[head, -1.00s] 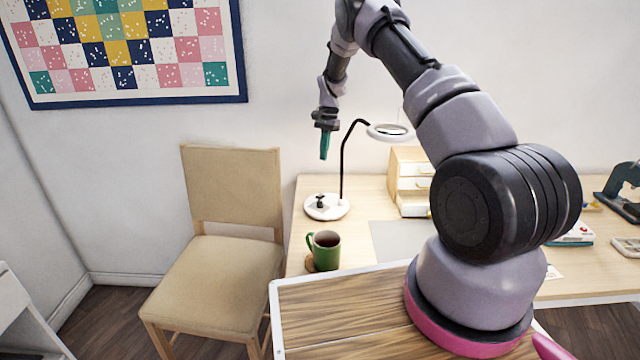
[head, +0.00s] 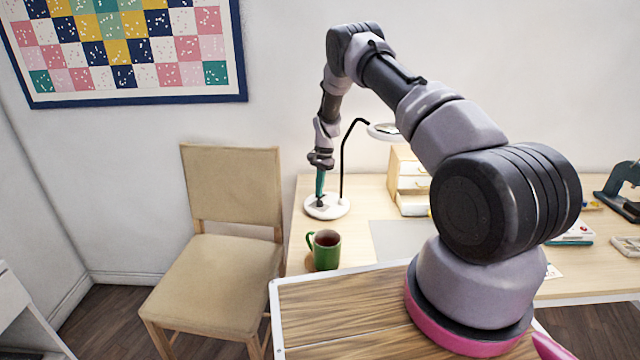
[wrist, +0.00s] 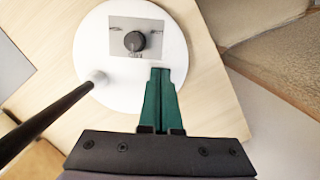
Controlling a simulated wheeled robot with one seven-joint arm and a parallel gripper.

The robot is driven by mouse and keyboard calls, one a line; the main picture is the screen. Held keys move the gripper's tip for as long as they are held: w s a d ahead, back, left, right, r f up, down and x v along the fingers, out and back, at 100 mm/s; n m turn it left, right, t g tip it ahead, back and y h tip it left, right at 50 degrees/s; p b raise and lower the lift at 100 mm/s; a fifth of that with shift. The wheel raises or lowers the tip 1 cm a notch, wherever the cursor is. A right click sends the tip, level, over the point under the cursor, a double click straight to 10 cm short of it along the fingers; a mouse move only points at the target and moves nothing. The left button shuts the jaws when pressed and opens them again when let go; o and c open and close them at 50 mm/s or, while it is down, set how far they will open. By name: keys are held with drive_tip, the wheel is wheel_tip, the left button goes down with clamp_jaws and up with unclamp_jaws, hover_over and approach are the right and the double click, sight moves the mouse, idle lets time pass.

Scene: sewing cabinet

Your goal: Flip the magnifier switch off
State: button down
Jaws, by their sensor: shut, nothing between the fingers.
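The magnifier lamp has a round white base (head: 338,208) on the desk, a thin black curved neck (head: 343,160) and a ring head (head: 383,131). In the wrist view, a dark round switch (wrist: 135,41) stands up from a grey plate on the base (wrist: 90,50). The markings on the plate are too small to read. My gripper (head: 320,194) points down over the base, its green fingers shut with nothing between them. In the wrist view the fingertips (wrist: 160,72) are just below and right of the switch. I cannot tell whether they touch it.
A green mug (head: 325,250) stands on the desk in front of the lamp. A small drawer box (head: 410,183) is to the right. A beige chair (head: 225,240) stands left of the desk. The lamp neck rises close beside my gripper.

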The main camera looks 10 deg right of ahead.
drive_tip(key=shift+s+a+f, duration=0.1)
drive_tip(key=shift+a+f, duration=0.05)
drive_tip(key=shift+f, duration=0.05)
idle(0.4)
drive_tip(key=shift+w+d+r, duration=0.25)
drive_tip(key=shift+w+d, duration=0.3)
drive_tip(key=shift+d, duration=0.1)
drive_tip(key=shift+r, duration=0.4)
wheel_tip(320, 180, up, 13)
drive_tip(key=s+a, duration=0.1)
drive_tip(key=a, duration=0.1)
drive_tip(key=shift+s, duration=0.4)
